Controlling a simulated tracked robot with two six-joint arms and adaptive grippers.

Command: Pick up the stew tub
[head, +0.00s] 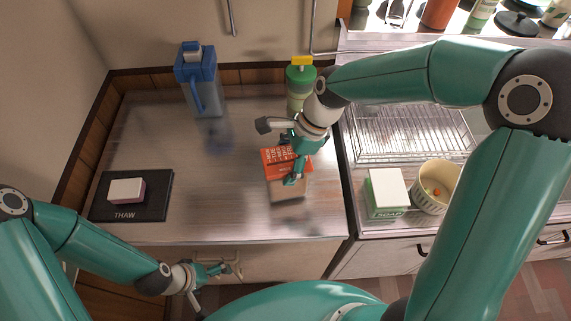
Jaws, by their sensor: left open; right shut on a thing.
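I see no readable stew label. A small tub-like block with a pale top and pink side (127,190) rests on the black THAW mat (160,203) at the left of the counter. A cream round container (431,188) with orange bits inside stands at the right. I cannot tell which is the stew tub. My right gripper (294,178) points down at a red box with pale lettering (275,158) and is shut on it; the fingers partly cover the box. My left gripper (210,283) is open and empty, low in front of the counter edge.
A blue jug (207,95) and a green bottle with a yellow cap (299,85) stand at the back. A wire dish rack (405,135) and a green-and-white soap box (384,194) are at the right. The counter's left-middle is clear.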

